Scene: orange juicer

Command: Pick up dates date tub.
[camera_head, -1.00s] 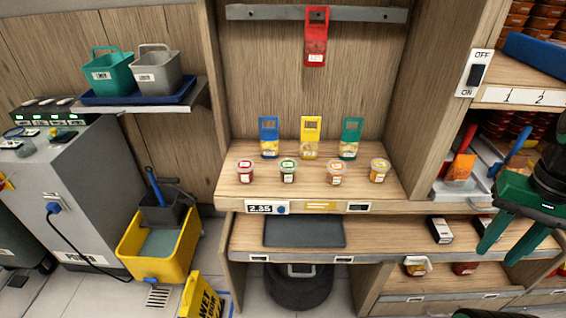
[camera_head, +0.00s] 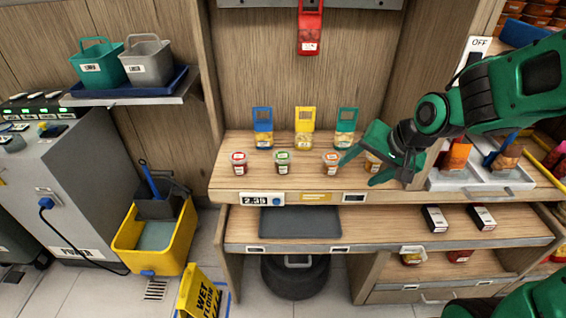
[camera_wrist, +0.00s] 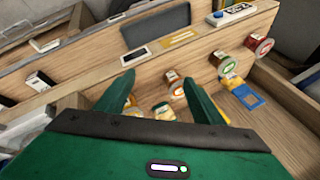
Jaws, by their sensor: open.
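Several small lidded tubs stand in a row on the wooden counter; their label words are too small to read, so I cannot tell which holds dates. In the head view they are a red-marked tub (camera_head: 239,164), a green-marked tub (camera_head: 282,163), an orange-marked tub (camera_head: 331,163) and a yellowish tub (camera_head: 373,163), partly hidden by my gripper (camera_head: 362,168). My gripper is open and empty, close to the right-hand tubs.
Blue (camera_head: 263,128), yellow (camera_head: 304,130) and green (camera_head: 345,128) hanging-type packs stand behind the tubs. A red pack (camera_head: 310,28) hangs above. White trays (camera_head: 480,180) lie right of the counter. A dark mat (camera_head: 300,222) is on the lower shelf. Counter left of the tubs is clear.

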